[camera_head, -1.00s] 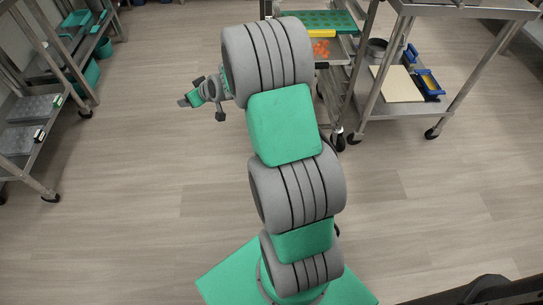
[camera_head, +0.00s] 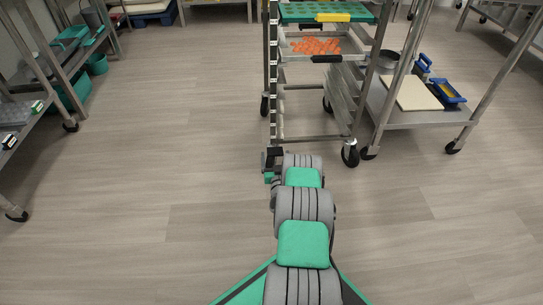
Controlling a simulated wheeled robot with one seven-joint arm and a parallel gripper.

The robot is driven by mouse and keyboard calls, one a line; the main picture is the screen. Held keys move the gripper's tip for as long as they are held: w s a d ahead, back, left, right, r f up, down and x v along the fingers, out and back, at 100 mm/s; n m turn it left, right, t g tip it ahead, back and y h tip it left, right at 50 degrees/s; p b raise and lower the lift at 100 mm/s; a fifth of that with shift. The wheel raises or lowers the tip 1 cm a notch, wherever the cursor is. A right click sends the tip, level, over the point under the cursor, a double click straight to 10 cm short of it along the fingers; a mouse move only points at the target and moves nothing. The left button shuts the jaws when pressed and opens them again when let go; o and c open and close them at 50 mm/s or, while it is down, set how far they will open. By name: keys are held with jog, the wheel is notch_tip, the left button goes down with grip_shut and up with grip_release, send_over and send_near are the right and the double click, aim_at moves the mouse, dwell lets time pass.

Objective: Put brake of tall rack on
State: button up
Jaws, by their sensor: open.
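The tall rack (camera_head: 273,75) is a metal frame on black casters, standing ahead at the top centre. A front caster (camera_head: 350,154) shows at its right foot; its brake lever is too small to make out. My gripper (camera_head: 269,160) is low at the end of my outstretched arm, near the floor in front of the rack's left side. It is open and looks empty. It appears short of the rack, and my arm partly hides its fingers. The rack's front left foot is not clearly seen behind my gripper.
The rack holds a green tray (camera_head: 300,12) and a tray of orange pieces (camera_head: 292,55). A steel table (camera_head: 425,113) with a board and blue-handled items stands right of it. Shelving (camera_head: 45,50) with green bins lines the left. The floor (camera_head: 150,200) between is clear.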

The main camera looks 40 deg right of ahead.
jog(key=shift+x, duration=0.95)
jog(key=shift+c, duration=0.9)
grip_shut()
